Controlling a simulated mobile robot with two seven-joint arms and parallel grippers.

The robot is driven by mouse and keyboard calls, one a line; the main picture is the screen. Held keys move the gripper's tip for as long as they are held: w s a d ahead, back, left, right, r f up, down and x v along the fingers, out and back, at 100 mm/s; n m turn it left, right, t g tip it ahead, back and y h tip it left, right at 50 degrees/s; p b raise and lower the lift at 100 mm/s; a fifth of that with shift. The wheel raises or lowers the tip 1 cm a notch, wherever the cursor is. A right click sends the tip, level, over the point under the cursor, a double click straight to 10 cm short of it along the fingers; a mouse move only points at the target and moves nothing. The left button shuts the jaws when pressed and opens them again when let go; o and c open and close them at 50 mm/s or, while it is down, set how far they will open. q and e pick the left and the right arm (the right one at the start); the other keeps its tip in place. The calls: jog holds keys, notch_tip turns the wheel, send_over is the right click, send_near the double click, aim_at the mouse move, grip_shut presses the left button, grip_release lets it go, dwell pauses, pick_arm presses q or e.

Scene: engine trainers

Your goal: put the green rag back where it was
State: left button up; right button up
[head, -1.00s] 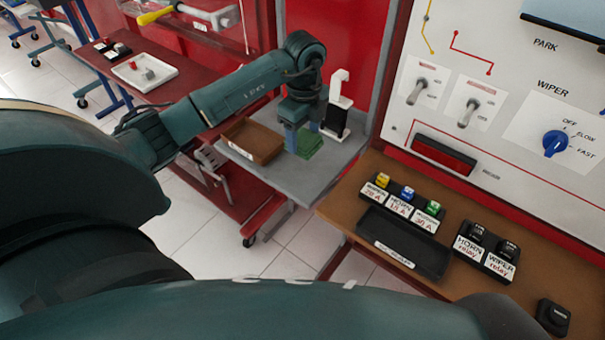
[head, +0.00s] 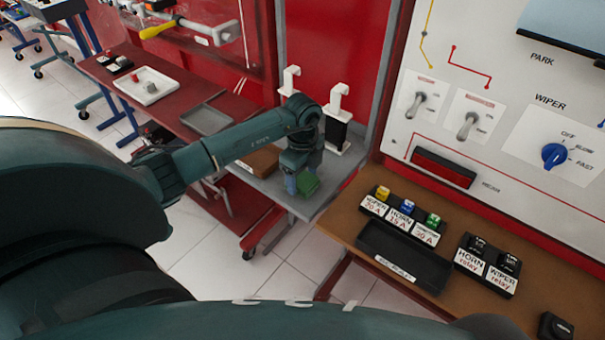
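The green rag (head: 309,184) is at the fingertips of my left gripper (head: 299,184), over the front part of the grey shelf (head: 268,188). One blue finger shows on the rag's left side; the other finger is hidden. The gripper looks shut on the rag, which bunches up beside the finger. I cannot tell whether the rag still touches the shelf. My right gripper is not in view.
A brown box (head: 262,160) sits on the shelf, partly behind my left arm. White-and-black stands (head: 337,132) are at the shelf's back. A wooden bench (head: 345,213) with labelled fuses, relays and a black tray (head: 398,258) is at right. A red table (head: 175,118) is at left.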

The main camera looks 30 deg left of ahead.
pick_arm(q)
jog(key=o, duration=0.3)
